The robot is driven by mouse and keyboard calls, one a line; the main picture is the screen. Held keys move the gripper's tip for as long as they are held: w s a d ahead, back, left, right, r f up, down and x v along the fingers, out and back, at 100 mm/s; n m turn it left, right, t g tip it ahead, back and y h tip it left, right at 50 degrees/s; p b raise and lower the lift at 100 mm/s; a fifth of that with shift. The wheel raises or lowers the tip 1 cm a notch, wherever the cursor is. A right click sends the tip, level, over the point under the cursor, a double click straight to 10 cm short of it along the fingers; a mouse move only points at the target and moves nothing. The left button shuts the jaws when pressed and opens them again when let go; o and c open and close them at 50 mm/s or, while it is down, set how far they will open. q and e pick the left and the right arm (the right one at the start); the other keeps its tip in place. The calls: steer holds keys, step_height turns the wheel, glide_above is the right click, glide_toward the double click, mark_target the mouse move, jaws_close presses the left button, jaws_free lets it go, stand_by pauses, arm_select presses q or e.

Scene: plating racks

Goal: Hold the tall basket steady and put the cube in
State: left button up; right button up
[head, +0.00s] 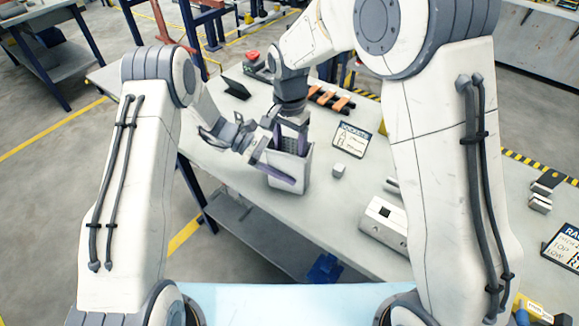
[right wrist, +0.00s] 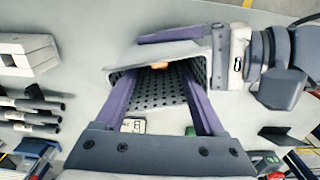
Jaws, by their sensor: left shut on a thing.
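The tall basket (head: 299,178) is a pale, open-topped box standing upright on the table. My left gripper (head: 268,160) is shut on it from the left, with a purple finger across its near side. My right gripper (head: 290,139) points down into the basket mouth. In the right wrist view its two purple fingers (right wrist: 168,85) are apart inside the dark perforated basket (right wrist: 112,76). A small orange thing (right wrist: 160,66), perhaps the cube, shows inside near the fingertips. A small light-grey cube (head: 339,171) lies on the table just right of the basket.
A placard (head: 353,139) and orange-and-black pieces (head: 331,99) lie behind the basket. A white block with a dark opening (head: 383,221) is to the right. A dark stand (head: 236,88) is at the back left. The table is bare in front of the basket.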

step_height(320, 180, up, 12)
stand_by(0.7)
arm_select(q)
steer(key=o, duration=1.5)
steer(key=shift+a, duration=0.1)
